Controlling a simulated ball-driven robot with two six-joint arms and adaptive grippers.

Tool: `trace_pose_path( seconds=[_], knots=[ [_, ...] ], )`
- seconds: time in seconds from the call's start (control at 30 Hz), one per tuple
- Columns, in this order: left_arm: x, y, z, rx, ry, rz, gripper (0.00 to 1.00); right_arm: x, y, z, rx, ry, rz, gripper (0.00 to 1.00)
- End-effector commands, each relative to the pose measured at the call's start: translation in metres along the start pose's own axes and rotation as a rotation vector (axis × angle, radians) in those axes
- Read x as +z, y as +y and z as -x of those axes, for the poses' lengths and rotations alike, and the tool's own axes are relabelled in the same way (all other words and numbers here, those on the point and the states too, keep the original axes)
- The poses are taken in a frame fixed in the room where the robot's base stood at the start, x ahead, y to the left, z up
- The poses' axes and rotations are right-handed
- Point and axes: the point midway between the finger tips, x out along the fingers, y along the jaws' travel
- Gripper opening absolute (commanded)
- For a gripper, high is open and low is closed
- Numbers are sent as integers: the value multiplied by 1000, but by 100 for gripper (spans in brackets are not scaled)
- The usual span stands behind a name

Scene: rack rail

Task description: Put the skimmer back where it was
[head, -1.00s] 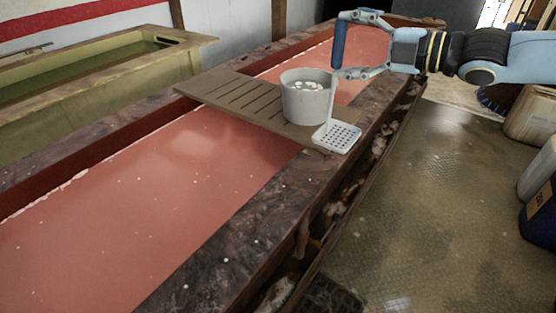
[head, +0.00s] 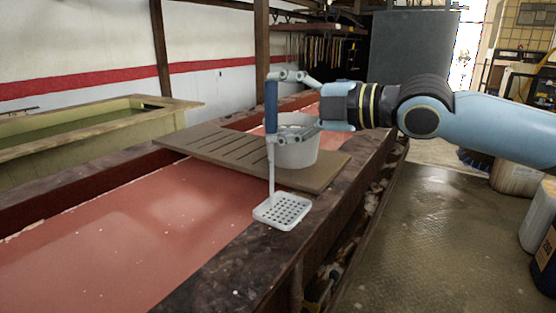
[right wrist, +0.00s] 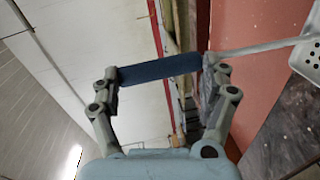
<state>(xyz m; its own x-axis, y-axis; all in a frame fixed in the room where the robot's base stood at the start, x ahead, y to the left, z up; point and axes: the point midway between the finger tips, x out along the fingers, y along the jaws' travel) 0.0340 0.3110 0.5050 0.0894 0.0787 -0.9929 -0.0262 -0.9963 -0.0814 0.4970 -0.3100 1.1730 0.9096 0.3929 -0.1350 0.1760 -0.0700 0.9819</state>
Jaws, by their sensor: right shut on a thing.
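The skimmer has a blue handle (head: 271,106), a thin pale rod and a square white perforated head (head: 283,210). My right gripper (head: 272,108) is shut on the handle, one finger at its upper end and one at its lower end. The skimmer hangs upright in front of the white bucket, with its head over or near the tank's dark rim; I cannot tell whether it touches. In the right wrist view the handle (right wrist: 160,70) spans between the two fingers, and part of the perforated head (right wrist: 306,58) shows at the right edge. My left gripper is not in view.
A white bucket (head: 300,152) stands on a slatted brown board (head: 205,145) across the tank of reddish liquid (head: 130,235). A rail with hanging tools (head: 325,28) runs along the back. A yellowish tank (head: 95,135) stands at left. Open floor (head: 440,230) lies at right.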

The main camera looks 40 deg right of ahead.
Motion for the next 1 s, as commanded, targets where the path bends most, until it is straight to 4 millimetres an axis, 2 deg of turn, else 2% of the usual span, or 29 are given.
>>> trace_pose_path(
  seconds=[0.03, 0.17, 0.3, 0.4, 0.8, 0.83, 1.0],
  knots=[
    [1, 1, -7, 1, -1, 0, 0, -3, -3, -3, 4, 4, -2, 24],
    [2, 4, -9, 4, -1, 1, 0, -6, -9, -6, 0, 5, 0, 24],
    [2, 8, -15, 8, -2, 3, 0, -2, -32, -8, -3, 5, -3, 24],
    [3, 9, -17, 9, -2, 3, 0, -2, -41, -10, -1, 6, 0, 24],
    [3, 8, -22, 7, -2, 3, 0, -1, -46, -10, 0, 6, 4, 24],
    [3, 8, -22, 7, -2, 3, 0, 0, -46, -10, -2, 5, 3, 80],
    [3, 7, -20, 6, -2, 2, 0, 0, -45, -10, -2, 5, 3, 100]
  ],
)
